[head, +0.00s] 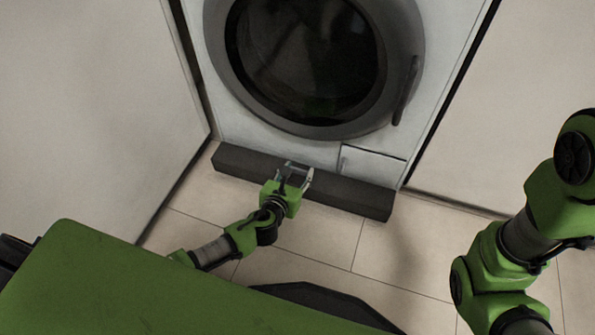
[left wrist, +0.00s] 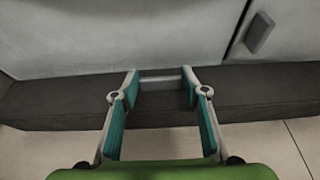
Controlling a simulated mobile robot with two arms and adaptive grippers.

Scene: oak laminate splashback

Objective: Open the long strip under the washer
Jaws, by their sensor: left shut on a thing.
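The long dark grey strip (head: 350,196) runs along the floor under the washer (head: 235,110). It juts out in front of the washer's face, with its top showing. My left gripper (head: 297,171) is at the strip's middle. In the left wrist view, the left gripper's (left wrist: 160,82) teal-padded fingers stand either side of a pale grey bar (left wrist: 160,79) on the strip (left wrist: 50,108). The gripper is shut on this bar, which looks like the strip's handle. My right arm shows at the right of the head view, but its gripper is out of view.
The washer's round door (head: 305,60) is closed above. A small flap (head: 372,166) sits low on the washer's right side. Pale panels stand at the left (head: 90,110) and right (head: 530,110). The tiled floor (head: 320,235) in front of the strip is clear of loose objects.

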